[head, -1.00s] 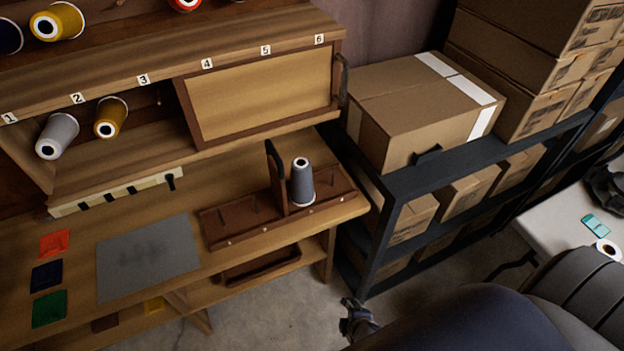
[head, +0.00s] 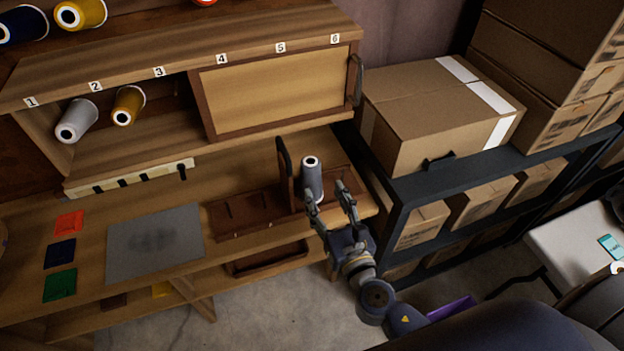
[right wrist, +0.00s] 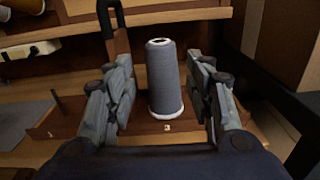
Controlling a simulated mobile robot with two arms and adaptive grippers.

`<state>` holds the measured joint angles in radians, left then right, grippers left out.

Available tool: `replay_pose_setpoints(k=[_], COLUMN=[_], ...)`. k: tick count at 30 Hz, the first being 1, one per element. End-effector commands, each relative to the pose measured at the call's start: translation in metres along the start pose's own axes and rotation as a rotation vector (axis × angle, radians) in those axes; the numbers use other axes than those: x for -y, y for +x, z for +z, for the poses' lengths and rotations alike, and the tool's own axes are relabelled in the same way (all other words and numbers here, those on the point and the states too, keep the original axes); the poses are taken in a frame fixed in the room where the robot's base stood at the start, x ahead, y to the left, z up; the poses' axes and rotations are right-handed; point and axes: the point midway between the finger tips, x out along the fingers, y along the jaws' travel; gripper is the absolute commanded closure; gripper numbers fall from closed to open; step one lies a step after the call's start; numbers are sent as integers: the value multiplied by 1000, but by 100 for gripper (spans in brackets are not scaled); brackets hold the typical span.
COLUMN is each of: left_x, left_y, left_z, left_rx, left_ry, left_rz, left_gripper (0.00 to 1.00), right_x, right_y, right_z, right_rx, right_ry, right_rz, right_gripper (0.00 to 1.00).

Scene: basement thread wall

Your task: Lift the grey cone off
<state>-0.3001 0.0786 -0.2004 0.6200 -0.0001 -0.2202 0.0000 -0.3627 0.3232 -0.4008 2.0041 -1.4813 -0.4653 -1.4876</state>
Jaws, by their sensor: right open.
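The grey cone (head: 312,180) of thread stands upright on a brown wooden rack (head: 240,215) near the right end of the bench. It also shows in the right wrist view (right wrist: 164,80), with a white rim at its base, upright between my fingers. My right gripper (head: 330,197) is open, its two fingers in front of and to either side of the cone. In the right wrist view the right gripper (right wrist: 160,92) shows a gap between each finger and the cone. The cone's lower part is partly hidden by a finger in the head view. My left gripper is not in view.
A dark upright handle (head: 285,172) of the rack stands just left of the cone. A closed wooden panel (head: 275,92) is above and behind. A black shelf with a large carton (head: 440,110) stands to the right. A grey mat (head: 155,243) lies on the bench at left.

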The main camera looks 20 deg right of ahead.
Motion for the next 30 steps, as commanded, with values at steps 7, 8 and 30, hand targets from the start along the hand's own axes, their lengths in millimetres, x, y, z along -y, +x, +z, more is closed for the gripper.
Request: replay_pose_setpoints(k=[7, 8, 30], left_x=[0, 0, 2], left_y=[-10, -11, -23], left_z=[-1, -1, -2], left_rx=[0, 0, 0], left_ry=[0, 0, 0], left_rz=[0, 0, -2], left_gripper=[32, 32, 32], right_x=[-3, -3, 0], right_y=[33, 37, 108], right_z=[5, 4, 0], right_rx=[9, 9, 5], right_ry=[-35, -34, -30], right_rz=[12, 12, 11], right_gripper=[51, 51, 51])
